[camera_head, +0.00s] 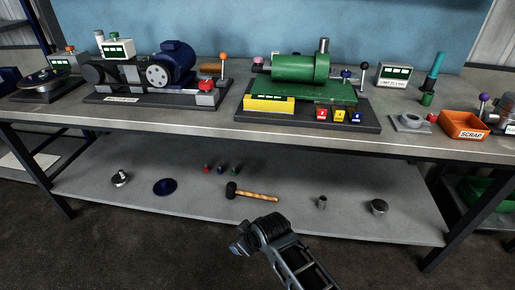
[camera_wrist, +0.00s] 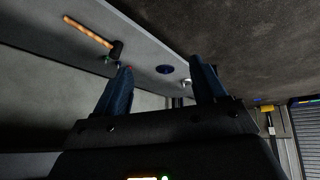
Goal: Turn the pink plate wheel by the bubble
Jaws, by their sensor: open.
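A small pink part (camera_head: 258,61) shows at the left end of the green machine (camera_head: 300,70) on the bench. It may be the pink plate wheel, but it is too small to tell. I cannot make out a bubble. My gripper (camera_wrist: 161,64) is open and empty in the wrist view, its two dark fingers apart. In the head view, my arm end (camera_head: 243,241) is low in front of the lower shelf, well below and apart from the pink part. The wrist view shows no pink wheel.
The lower shelf (camera_head: 300,216) holds a mallet (camera_head: 252,193), a blue disc (camera_head: 165,187) and small metal parts. On the bench (camera_head: 215,120) stand a blue motor rig (camera_head: 172,66) at left and an orange scrap bin (camera_head: 464,125) at right. The bench's front edge lies above my gripper.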

